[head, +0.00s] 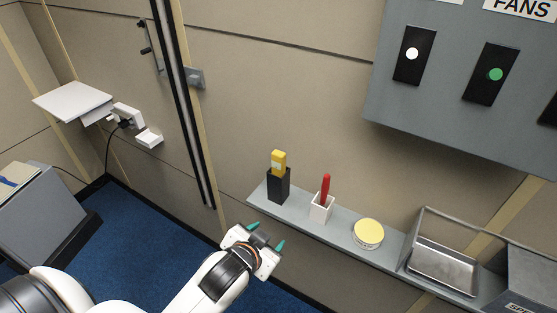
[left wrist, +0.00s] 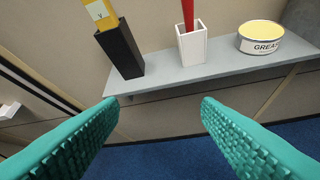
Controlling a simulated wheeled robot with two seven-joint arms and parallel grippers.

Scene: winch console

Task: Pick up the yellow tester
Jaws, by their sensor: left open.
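The yellow tester (head: 279,158) stands upright in a black holder (head: 278,187) at the left end of a grey wall shelf. Its upper part sticks out of the holder; the lower part is hidden inside. In the left wrist view the tester (left wrist: 98,12) shows at the upper left, cut off by the top edge, with a pale label on it. My left gripper (head: 266,238) is open and empty, in front of and below the shelf's left end. Its teal fingers (left wrist: 160,118) are wide apart in the left wrist view. My right gripper is not in view.
On the shelf (head: 345,236), right of the tester, stand a white holder (head: 321,209) with a red-handled tool (head: 326,184), a grease tin (head: 368,234) and a metal tray (head: 442,270). A grey control panel (head: 455,110) overhangs at upper right.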

